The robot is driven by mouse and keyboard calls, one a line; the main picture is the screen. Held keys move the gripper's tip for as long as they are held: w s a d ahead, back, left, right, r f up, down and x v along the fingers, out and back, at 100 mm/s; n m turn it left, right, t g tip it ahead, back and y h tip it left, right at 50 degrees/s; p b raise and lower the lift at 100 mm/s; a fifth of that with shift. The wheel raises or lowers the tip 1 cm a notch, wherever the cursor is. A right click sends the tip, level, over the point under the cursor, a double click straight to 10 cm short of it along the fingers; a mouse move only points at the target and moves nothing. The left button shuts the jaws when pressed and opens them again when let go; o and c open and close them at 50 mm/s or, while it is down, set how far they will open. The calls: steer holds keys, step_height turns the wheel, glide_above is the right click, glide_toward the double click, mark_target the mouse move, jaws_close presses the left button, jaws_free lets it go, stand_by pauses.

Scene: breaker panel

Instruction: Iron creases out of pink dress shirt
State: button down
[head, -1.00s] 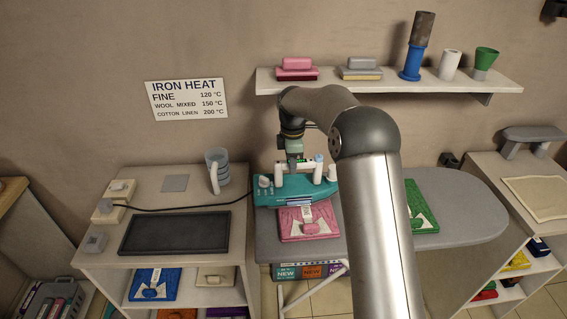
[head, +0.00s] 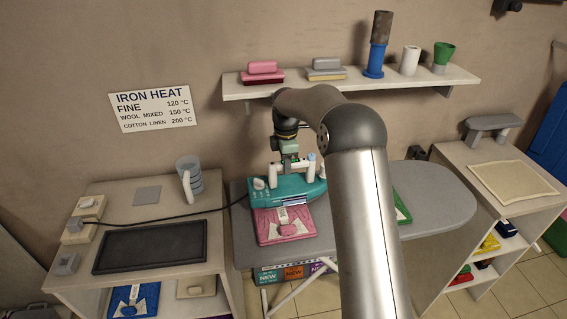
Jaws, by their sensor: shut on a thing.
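In the head view, a folded pink shirt (head: 283,229) lies on the grey ironing board (head: 440,205). A teal iron (head: 272,191) with a white handle is at the shirt's far end, overlapping it in the picture. I cannot tell whether its soleplate touches the cloth. My gripper (head: 290,163) comes down from above and is shut on the iron's handle; the fingertips are small and partly hidden. A folded green shirt (head: 402,209) lies on the board to the right, mostly hidden behind my arm.
A wall shelf (head: 350,85) holds brushes and cups. The board's right end is clear.

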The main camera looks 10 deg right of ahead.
steer(key=shift+d, duration=0.15)
steer(key=shift+r, duration=0.65)
steer(key=shift+r+p, duration=0.35)
steer(key=shift+r, duration=1.6)
